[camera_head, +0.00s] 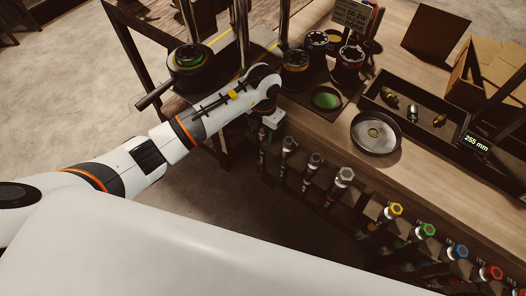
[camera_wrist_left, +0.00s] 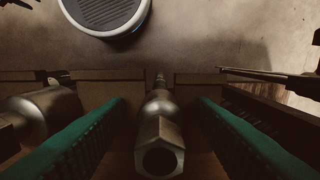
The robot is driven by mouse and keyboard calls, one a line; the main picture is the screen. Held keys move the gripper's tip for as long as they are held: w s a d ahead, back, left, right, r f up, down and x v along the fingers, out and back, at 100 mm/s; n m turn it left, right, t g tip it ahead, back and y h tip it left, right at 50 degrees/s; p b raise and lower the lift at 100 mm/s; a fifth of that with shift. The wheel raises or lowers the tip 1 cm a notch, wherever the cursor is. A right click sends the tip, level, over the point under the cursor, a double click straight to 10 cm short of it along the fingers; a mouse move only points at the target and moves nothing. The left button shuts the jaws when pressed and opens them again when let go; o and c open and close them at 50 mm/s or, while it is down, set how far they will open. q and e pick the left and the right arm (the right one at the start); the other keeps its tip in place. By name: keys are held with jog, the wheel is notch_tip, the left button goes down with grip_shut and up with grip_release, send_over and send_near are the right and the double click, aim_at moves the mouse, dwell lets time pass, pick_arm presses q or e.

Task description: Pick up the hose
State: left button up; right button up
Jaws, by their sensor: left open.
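A row of hoses with metal end fittings hangs along the table's front edge, with plain silver ends such as this hose end (camera_head: 345,174) towards the left. My left gripper (camera_head: 268,126) points down at the left end of this row, and its fingers are mostly hidden in the head view. In the left wrist view, a silver hex-ended hose fitting (camera_wrist_left: 160,135) lies between the two open green fingers (camera_wrist_left: 162,108) of my left gripper. I see a gap on both sides of the fitting. My right gripper is not in view.
Hose ends with coloured hex caps, such as the yellow cap (camera_head: 395,209), continue to the right. A round metal dish (camera_head: 376,133) and a black tray (camera_head: 412,121) with brass fittings are on the table. Another fitting (camera_wrist_left: 42,115) stands just left of the left finger.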

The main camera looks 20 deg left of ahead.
pick_arm(q)
jog(key=shift+c, duration=0.2)
grip_shut()
jog(key=shift+r, duration=0.1)
